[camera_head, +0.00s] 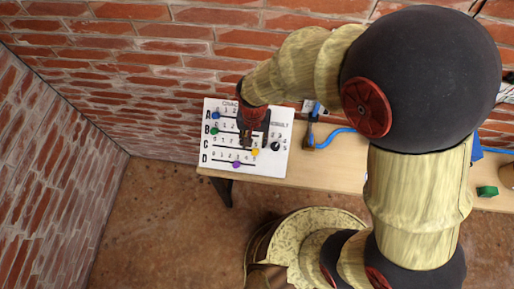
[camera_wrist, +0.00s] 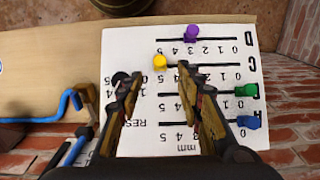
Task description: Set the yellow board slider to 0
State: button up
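The white board (camera_head: 270,165) stands at the left end of the wooden bench and fills the middle of the wrist view (camera_wrist: 210,140), where its print is upside down. The yellow slider (camera_wrist: 160,62) is on row C at the 5 end of its slot. It also shows in the head view (camera_head: 255,152). The 0 end of that slot lies to the right in the wrist view and to the left in the head view. My gripper (camera_wrist: 156,74) is open and empty over the board. The yellow slider shows between and just beyond its fingertips; contact is not visible.
The blue (camera_wrist: 248,122) and green (camera_wrist: 247,90) sliders sit at their 0 ends. The purple slider (camera_wrist: 190,31) is partway along row D. A black knob (camera_wrist: 121,79) is near the left finger. A blue cable (camera_wrist: 45,118) lies on the bench (camera_wrist: 45,60). Brick walls are close.

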aim_at(254, 152)
notch_tip(254, 152, down, 8)
jog(key=shift+r+b, duration=0.2)
jog(key=shift+b, duration=0.15)
grip_shut()
dwell(0.5)
dwell(0.5)
